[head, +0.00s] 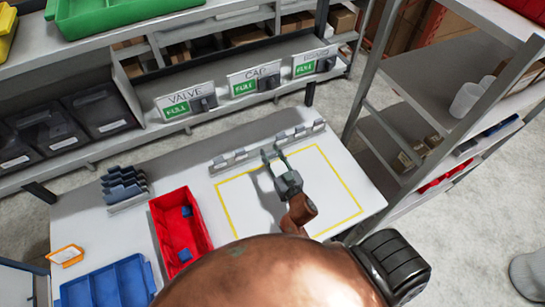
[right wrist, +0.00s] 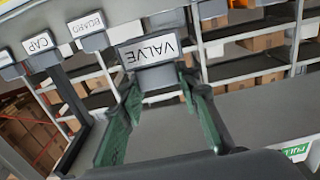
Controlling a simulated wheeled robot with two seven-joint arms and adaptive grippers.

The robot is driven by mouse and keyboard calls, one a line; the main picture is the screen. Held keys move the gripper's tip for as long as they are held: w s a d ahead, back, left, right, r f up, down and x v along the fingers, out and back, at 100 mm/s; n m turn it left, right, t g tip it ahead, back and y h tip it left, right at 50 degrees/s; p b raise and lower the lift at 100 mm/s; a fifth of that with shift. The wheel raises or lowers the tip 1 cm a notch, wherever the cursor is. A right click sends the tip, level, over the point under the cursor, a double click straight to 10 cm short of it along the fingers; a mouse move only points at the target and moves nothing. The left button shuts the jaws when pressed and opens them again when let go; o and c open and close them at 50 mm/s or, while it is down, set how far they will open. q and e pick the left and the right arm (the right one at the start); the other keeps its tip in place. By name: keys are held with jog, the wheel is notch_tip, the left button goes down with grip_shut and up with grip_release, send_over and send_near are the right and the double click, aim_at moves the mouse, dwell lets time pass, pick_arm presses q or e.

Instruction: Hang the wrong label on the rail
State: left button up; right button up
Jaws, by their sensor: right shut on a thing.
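My right gripper (head: 273,155) is over the table beside the small grey rail (head: 232,160), which carries several grey tabs. In the right wrist view its two green fingers (right wrist: 160,82) are closed on the grey block of a white VALVE label (right wrist: 147,50). I cannot tell whether this label touches the rail. A CAP label (right wrist: 41,42) and another small label (right wrist: 86,25) stand left of it in that view. On the shelf front in the head view are a VALVE sign (head: 185,101), a CAP sign (head: 254,79) and a third sign (head: 315,62), each with a green FULL panel. My left gripper is not in view.
A red bin (head: 165,225) with blue pieces, a blue tray (head: 108,285), dark blue stacked pieces (head: 122,186) and an orange-framed card (head: 65,255) are on the table's left. A yellow outline (head: 345,185) marks mostly clear table. A grey shelf unit (head: 405,165) stands right.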

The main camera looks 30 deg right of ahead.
aim_at(271, 160)
jog(key=shift+w, duration=0.6)
jog(key=shift+w+d, duration=0.1)
jog(key=shift+w, duration=0.45)
pick_arm(q)
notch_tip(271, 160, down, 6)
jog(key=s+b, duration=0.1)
jog(key=b, duration=0.4)
jog(key=shift+b, duration=0.4)
pick_arm(e)
jog(key=shift+w+d+f, duration=0.1)
jog(key=shift+w+f, duration=0.6)
jog(key=shift+w, duration=0.5)
jog(key=shift+w+d+f, duration=0.1)
jog(key=shift+w+f, duration=0.55)
jog(key=shift+w, duration=0.55)
jog(key=shift+w+f, duration=0.7)
jog(key=shift+w, duration=0.5)
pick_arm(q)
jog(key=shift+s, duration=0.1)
pick_arm(e)
jog(key=o, duration=1)
jog(key=shift+c, duration=0.2)
jog(key=shift+s+f, duration=0.1)
jog(key=shift+s, duration=0.05)
jog(key=s, duration=1.1)
jog(key=shift+s+a, duration=0.35)
jog(key=shift+a, duration=0.05)
